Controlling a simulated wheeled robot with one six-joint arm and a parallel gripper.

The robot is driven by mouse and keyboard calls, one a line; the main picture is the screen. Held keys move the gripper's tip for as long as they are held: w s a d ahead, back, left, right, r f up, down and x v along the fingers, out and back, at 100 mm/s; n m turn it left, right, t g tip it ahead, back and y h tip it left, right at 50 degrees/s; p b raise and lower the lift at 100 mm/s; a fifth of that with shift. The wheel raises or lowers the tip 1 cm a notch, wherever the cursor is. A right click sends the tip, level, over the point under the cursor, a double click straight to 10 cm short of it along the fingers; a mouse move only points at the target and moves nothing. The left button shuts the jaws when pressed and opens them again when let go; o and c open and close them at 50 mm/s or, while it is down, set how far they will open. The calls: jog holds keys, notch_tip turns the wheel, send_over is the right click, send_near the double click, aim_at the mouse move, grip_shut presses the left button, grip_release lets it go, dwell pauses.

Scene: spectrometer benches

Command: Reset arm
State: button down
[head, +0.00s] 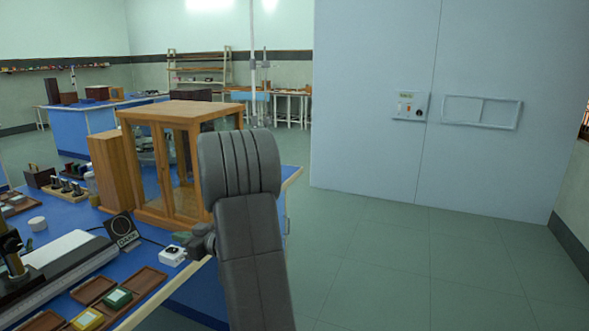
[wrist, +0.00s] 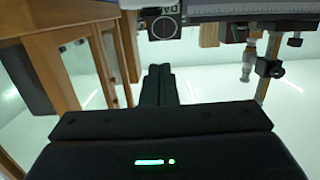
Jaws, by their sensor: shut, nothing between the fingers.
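My gripper (wrist: 160,70) shows in the wrist view as two dark fingers pressed together, with nothing between them. In the head view my dark grey arm (head: 250,245) rises in the middle, in front of the blue bench's right end. A small grey wrist part sticks out to its left above the bench; I cannot make out the fingers clearly there. The wrist view looks upside down, with the bench things along its top edge and the fingers apart from them.
A wood and glass cabinet (head: 180,117) stands on the blue bench close to my arm; it also fills the left of the wrist view (wrist: 62,62). A DARK sign (head: 122,231), a white switch box (head: 172,256) and wooden trays (head: 94,290) lie nearby. Open floor (head: 420,265) is on the right.

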jog(key=v, duration=0.6)
jog(key=shift+w+d, duration=0.2)
jog(key=shift+r, duration=0.1)
